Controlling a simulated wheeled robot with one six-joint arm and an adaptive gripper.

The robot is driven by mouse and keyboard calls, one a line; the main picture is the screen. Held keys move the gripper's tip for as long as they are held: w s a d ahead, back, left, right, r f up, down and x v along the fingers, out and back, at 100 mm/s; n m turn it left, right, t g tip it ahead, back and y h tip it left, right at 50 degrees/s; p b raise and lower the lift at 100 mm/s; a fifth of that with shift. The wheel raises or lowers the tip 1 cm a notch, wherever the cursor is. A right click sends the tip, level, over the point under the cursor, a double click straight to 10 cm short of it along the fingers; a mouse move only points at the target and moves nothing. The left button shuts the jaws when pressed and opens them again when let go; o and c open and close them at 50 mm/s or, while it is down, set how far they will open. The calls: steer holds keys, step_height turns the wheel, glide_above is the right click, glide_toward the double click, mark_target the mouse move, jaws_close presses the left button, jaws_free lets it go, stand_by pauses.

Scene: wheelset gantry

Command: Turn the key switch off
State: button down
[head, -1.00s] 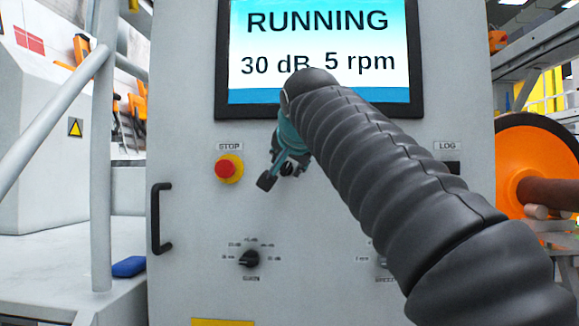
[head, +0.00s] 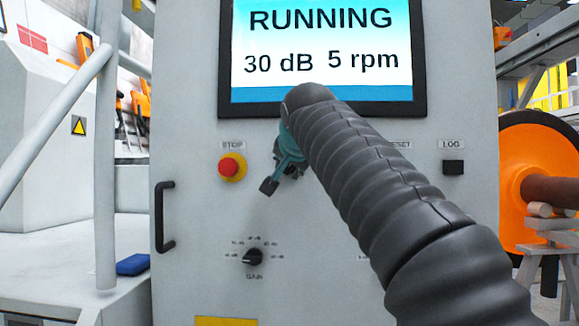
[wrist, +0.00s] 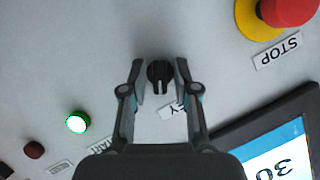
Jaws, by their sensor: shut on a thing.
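The key switch is a black round knob with a ridge (wrist: 160,75) on the grey panel, in the upper middle of the wrist view. Its label (wrist: 172,108), partly hidden by a finger, shows the end "EY". My gripper (wrist: 160,66) has one finger on each side of the knob and is shut on it. In the head view my gripper (head: 282,180) is at the panel, right of the red stop button (head: 232,167); the switch there is mostly hidden behind the gripper. The screen (head: 320,75) reads RUNNING, 30 dB, 5 rpm.
The stop button is also in the wrist view (wrist: 288,10). A lit green button (wrist: 77,123) lies to the left there. The gain knob (head: 253,257) is below my gripper. A black LOG button (head: 453,167) and a door handle (head: 163,217) flank the panel.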

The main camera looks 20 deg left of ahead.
steer(key=shift+r+p, duration=0.15)
steer(key=shift+p, duration=0.15)
steer(key=shift+a+n+t+h+p, duration=0.15)
steer(key=shift+n+t+h+p, duration=0.2)
steer(key=shift+n+h+p, duration=1.3)
steer(key=shift+a+n+t+h+p, duration=0.1)
steer(key=shift+n+t+h+p, duration=0.35)
steer(key=shift+n+h, duration=1.35)
steer(key=shift+n+y, duration=0.65)
steer(key=shift+n, duration=0.1)
steer(key=c, duration=1.2)
jaws_free()
steer(key=shift+s, duration=0.1)
steer(key=shift+o, duration=0.2)
